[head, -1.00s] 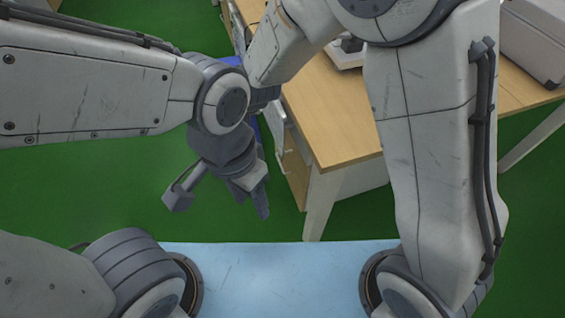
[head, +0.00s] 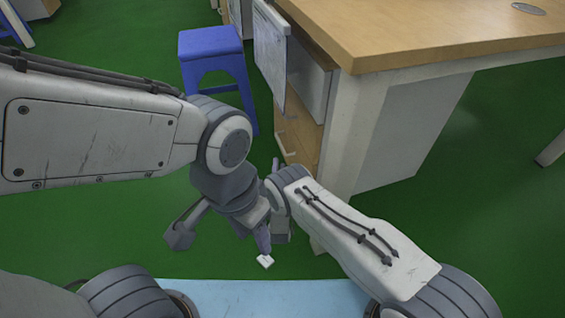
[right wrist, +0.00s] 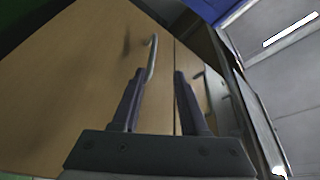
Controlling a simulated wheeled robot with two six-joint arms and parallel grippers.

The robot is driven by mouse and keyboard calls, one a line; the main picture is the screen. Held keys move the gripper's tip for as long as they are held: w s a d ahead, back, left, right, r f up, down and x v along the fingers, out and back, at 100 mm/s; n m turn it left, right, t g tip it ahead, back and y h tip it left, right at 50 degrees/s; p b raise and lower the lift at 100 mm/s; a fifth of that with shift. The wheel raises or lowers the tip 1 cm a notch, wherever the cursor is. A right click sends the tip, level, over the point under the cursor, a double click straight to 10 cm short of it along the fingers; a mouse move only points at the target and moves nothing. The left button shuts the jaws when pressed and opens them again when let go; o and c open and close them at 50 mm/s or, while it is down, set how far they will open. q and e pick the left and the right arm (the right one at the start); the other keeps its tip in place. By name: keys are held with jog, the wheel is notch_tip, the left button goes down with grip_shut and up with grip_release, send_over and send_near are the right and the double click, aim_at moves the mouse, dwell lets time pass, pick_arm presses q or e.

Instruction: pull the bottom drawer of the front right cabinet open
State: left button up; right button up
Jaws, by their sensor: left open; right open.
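The wooden front right cabinet (head: 297,135) stands under the desk, its drawer fronts and handles facing left in the head view. In the right wrist view, two wooden drawer fronts (right wrist: 85,75) fill the left and middle, split by a dark seam. A metal handle (right wrist: 152,60) lies between my right fingers' lines, close to the left fingertip; another handle (right wrist: 199,80) is right of the right finger. My right gripper (right wrist: 159,72) is open, with nothing visibly gripped. In the head view it is mostly hidden behind my left wrist. My left gripper (head: 222,240) is open and empty above the floor.
A blue stool (head: 212,45) stands left of the cabinet. A white panel (head: 270,50) juts out above the drawers. The desk top (head: 420,30) and its white leg (head: 350,130) are close to my right arm. Green floor is clear at left.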

aim_at(282, 147)
jog(key=w+b, duration=0.3)
jog(key=w, duration=0.2)
jog(key=w+d+b, duration=0.1)
jog(key=w+b, duration=0.1)
jog(key=w, duration=0.1)
jog(key=shift+d+b, duration=0.1)
jog(key=shift+b, duration=0.25)
jog(key=shift+w+r, duration=0.3)
jog(key=shift+w, duration=0.25)
pick_arm(q)
notch_tip(282, 147, down, 7)
jog(key=shift+r, duration=0.1)
pick_arm(e)
grip_shut()
jog(key=shift+f, duration=0.1)
